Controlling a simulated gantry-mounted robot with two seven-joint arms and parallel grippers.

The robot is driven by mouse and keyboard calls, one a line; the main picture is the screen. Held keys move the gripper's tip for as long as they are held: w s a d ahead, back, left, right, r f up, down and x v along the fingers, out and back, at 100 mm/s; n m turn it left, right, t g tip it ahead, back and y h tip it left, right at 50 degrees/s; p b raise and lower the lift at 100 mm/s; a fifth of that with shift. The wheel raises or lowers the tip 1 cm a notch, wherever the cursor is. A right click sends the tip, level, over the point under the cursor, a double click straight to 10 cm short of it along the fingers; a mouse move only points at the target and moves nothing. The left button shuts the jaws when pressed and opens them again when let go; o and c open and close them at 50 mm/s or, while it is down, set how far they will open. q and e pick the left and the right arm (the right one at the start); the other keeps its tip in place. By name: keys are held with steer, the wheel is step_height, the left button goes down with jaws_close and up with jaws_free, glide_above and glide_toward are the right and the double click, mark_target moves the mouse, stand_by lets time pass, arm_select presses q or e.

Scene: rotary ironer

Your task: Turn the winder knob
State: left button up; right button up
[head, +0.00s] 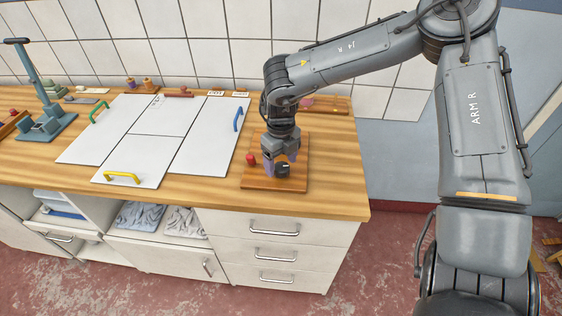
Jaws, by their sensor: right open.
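A dark round winder knob (283,170) sits on a small brown wooden board (291,185) near the right end of the worktop. My right gripper (280,163) points down over this board, with its fingertips at the knob. The jaws are open; whether a finger touches the knob I cannot tell. The gripper hides part of the board and of the knob's surroundings. A red knob (251,160) stands on the same board, just left of the gripper. My left gripper is not in view.
White panels with a green handle (99,113), a yellow handle (122,177) and a blue handle (239,118) lie left of the board. A grey-blue stand (45,127) is at far left. The wooden worktop (335,190) is bare at its right end.

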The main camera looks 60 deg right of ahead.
mark_target(281, 166)
step_height(281, 166, up, 10)
steer(key=shift+r, duration=0.15)
stand_by(0.3)
stand_by(0.4)
